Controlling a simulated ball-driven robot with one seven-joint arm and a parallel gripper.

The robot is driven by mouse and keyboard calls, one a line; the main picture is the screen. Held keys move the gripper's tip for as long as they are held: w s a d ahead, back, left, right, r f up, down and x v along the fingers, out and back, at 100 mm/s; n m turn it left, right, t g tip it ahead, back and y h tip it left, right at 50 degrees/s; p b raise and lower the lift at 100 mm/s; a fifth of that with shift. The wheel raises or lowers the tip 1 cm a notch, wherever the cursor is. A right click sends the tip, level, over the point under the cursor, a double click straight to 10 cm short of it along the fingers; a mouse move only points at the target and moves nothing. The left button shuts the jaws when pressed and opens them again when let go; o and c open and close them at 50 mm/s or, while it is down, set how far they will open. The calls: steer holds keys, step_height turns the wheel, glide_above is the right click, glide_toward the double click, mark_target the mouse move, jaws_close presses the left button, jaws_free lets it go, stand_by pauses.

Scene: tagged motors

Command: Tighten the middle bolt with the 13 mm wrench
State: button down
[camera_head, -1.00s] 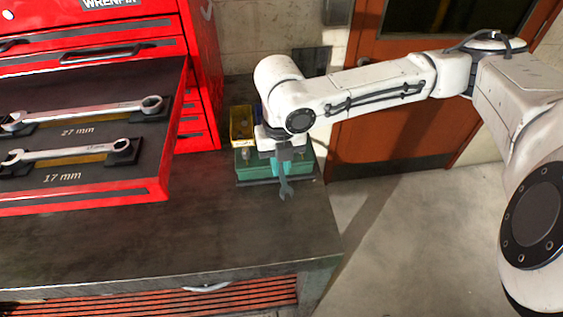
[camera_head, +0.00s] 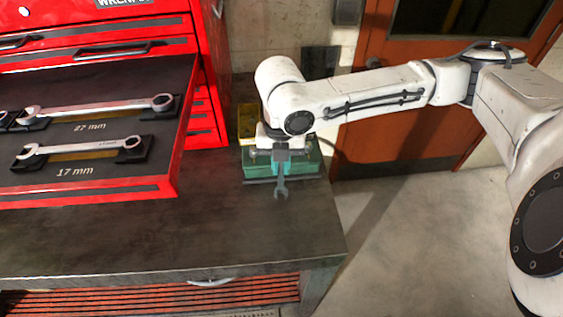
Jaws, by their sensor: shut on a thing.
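My gripper (camera_head: 281,160) is at the back right of the dark workbench, shut on a wrench (camera_head: 281,187). The grey wrench points toward the camera, its open end free above the bench top. Its size marking cannot be read from here. A teal-green box-shaped unit (camera_head: 256,168) stands right behind the wrench, with a yellow part (camera_head: 246,122) behind it. My wrist partly covers both. I cannot make out the middle bolt.
A red tool chest (camera_head: 210,75) stands at the left. Its open drawer (camera_head: 100,193) juts over the bench (camera_head: 170,240) and holds wrenches labelled 27 mm (camera_head: 100,107) and 17 mm (camera_head: 80,148). The front of the bench is clear. An orange door (camera_head: 400,110) is behind my arm.

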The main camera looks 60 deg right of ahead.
steer(key=shift+w+a+m+p, duration=0.35)
steer(key=shift+w+m, duration=0.3)
steer(key=shift+m, duration=0.35)
steer(key=shift+s+d+n, duration=0.15)
steer(key=shift+s+n, duration=0.1)
steer(key=shift+n, duration=0.05)
steer(key=shift+r, duration=0.1)
stand_by(0.3)
steer(key=shift+s+f+n, duration=0.2)
steer(key=shift+f+n, duration=0.05)
steer(key=shift+n, duration=0.05)
steer(key=shift+w+f, duration=0.1)
steer(key=shift+f, duration=0.2)
stand_by(1.0)
steer(key=shift+w+r+p, duration=0.1)
steer(key=shift+r+p, duration=0.2)
stand_by(0.4)
steer(key=shift+s+f, duration=0.15)
steer(key=shift+s, duration=0.05)
stand_by(0.4)
steer(key=shift+r, duration=0.2)
stand_by(0.4)
